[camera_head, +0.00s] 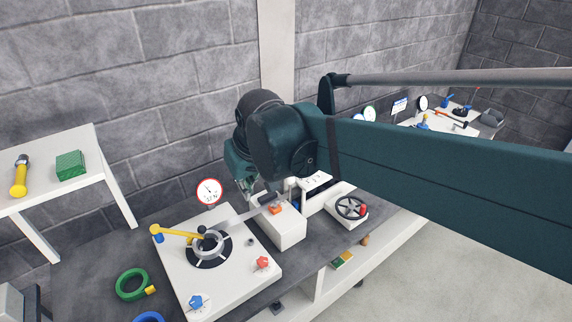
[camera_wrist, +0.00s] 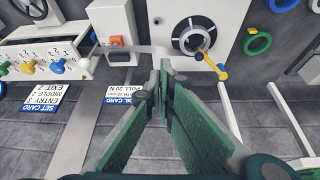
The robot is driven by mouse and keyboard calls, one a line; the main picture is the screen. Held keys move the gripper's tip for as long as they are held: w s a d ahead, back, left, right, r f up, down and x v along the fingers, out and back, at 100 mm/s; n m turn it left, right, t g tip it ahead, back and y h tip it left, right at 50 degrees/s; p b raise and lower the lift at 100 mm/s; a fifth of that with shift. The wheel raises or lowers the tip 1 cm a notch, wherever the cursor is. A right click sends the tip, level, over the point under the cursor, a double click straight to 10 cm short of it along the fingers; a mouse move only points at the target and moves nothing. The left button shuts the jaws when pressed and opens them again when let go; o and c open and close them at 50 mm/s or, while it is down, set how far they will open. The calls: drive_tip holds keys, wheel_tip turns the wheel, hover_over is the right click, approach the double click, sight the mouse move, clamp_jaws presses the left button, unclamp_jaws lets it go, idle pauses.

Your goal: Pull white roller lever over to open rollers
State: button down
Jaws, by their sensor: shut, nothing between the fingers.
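A white ball-ended lever (camera_wrist: 86,64), which looks like the roller lever, sits at the right end of a white unit with a row of coloured knobs (camera_wrist: 40,62) in the wrist view. My gripper (camera_wrist: 162,70) is shut and empty, right of the lever and apart from it, its fingertips near the grey strip. In the head view my gripper (camera_head: 264,197) is mostly hidden by my wrist, above the back of the white box with an orange block (camera_head: 275,209). The lever cannot be made out there. The orange block also shows in the wrist view (camera_wrist: 116,41).
A coil reel with a yellow arm (camera_head: 208,246) stands on a white plate, its grey strip running to the box. A gauge (camera_head: 209,191) stands behind it. A black handwheel (camera_head: 351,207) is further right. Cards (camera_wrist: 122,86) stand near my fingers. A green ring (camera_head: 132,284) lies left.

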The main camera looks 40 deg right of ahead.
drive_tip(key=w+d+r+g+p, duration=0.2)
drive_tip(key=w+d+g+p, duration=0.1)
drive_tip(key=w+d, duration=0.95)
drive_tip(key=w+d+f+g+p, duration=0.1)
drive_tip(key=w+d+f, duration=0.2)
drive_tip(key=d, duration=0.4)
drive_tip(key=w+d+f+m+g+y+p, duration=0.1)
drive_tip(key=w+d+f+p, duration=0.1)
drive_tip(key=w+d, duration=0.3)
drive_tip(key=shift+d+f+m+g, duration=0.3)
drive_tip(key=shift+d+f, duration=0.35)
drive_tip(key=shift+d, duration=0.25)
drive_tip(key=shift+w+f, duration=0.1)
drive_tip(key=s+a+f+p, duration=0.1)
drive_tip(key=s+f, duration=0.3)
drive_tip(key=f, duration=0.6)
drive_tip(key=shift+s+f, duration=0.15)
drive_tip(key=shift+f, duration=0.15)
drive_tip(key=shift+s+a, duration=0.15)
